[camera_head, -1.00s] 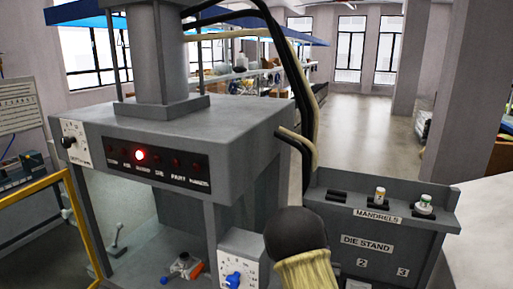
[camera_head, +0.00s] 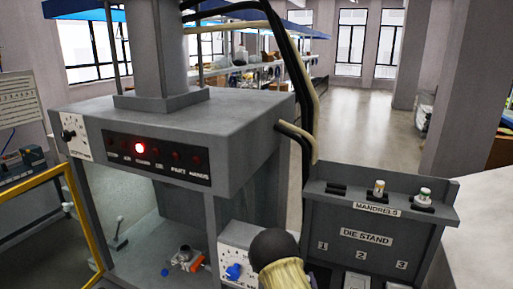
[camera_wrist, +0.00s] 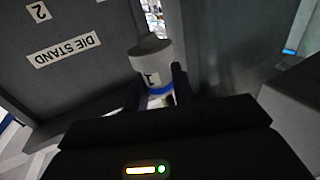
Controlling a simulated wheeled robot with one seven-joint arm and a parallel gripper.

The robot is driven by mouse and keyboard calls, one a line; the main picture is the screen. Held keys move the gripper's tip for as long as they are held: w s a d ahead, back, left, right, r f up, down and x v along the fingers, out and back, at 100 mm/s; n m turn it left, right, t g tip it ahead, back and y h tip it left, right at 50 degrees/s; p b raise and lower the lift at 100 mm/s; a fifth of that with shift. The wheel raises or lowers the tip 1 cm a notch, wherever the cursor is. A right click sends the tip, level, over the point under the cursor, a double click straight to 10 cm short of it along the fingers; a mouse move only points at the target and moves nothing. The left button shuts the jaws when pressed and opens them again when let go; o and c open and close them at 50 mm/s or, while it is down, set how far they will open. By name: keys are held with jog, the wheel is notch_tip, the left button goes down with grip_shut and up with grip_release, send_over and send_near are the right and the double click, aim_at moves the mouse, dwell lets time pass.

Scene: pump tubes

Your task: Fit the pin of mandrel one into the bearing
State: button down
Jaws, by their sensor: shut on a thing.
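Mandrel one (camera_wrist: 146,62) is a pale grey cylinder with a "1" and a blue band, seen in the wrist view. My gripper (camera_wrist: 157,88) is shut on it, with one dark finger on each side. A narrower dark grey end points away from my gripper. I cannot make out the bearing for certain. A small metal ring-shaped fitting with an orange part (camera_head: 185,259) sits on the press bed in the head view. The gripper and mandrel one do not show in the head view, where my arm fills the lower middle.
The grey press (camera_head: 190,125) has one lit red lamp. A box with a blue knob (camera_head: 234,271) stands at its front right. The die stand (camera_head: 375,236) is at right, with two other mandrels (camera_head: 379,188) (camera_head: 424,197) and one empty slot. A yellow rail (camera_head: 35,190) borders the left.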

jog(key=s+f, duration=0.4)
jog(key=f, duration=0.5)
jog(key=shift+s+f, duration=0.2)
jog(key=shift+f, duration=0.2)
jog(key=shift+f, duration=0.1)
